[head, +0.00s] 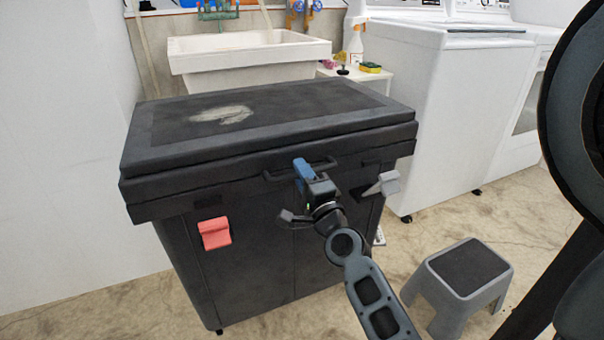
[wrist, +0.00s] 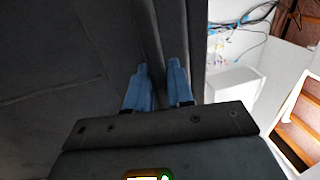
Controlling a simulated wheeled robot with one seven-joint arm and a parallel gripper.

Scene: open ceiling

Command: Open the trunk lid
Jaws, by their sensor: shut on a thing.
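The black trunk stands in the middle of the head view, and its trunk lid (head: 300,105) lies flat and looks closed. A dark bar handle (head: 279,177) sits on the lid's front edge. My gripper (head: 303,170), with blue fingers, is at this handle. In the wrist view my gripper (wrist: 160,78) has its fingers a little apart, on either side of a dark bar, shut on the handle. A red latch (head: 215,233) is on the trunk's front at left. A grey latch (head: 389,184) juts out at the right. The fingers hide part of the handle.
A white sink (head: 250,50) stands behind the trunk, and a white washing machine (head: 450,100) is to its right. A grey step stool (head: 470,270) is on the floor at front right. A white wall (head: 65,150) runs close along the left. A pale patch marks the lid's top.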

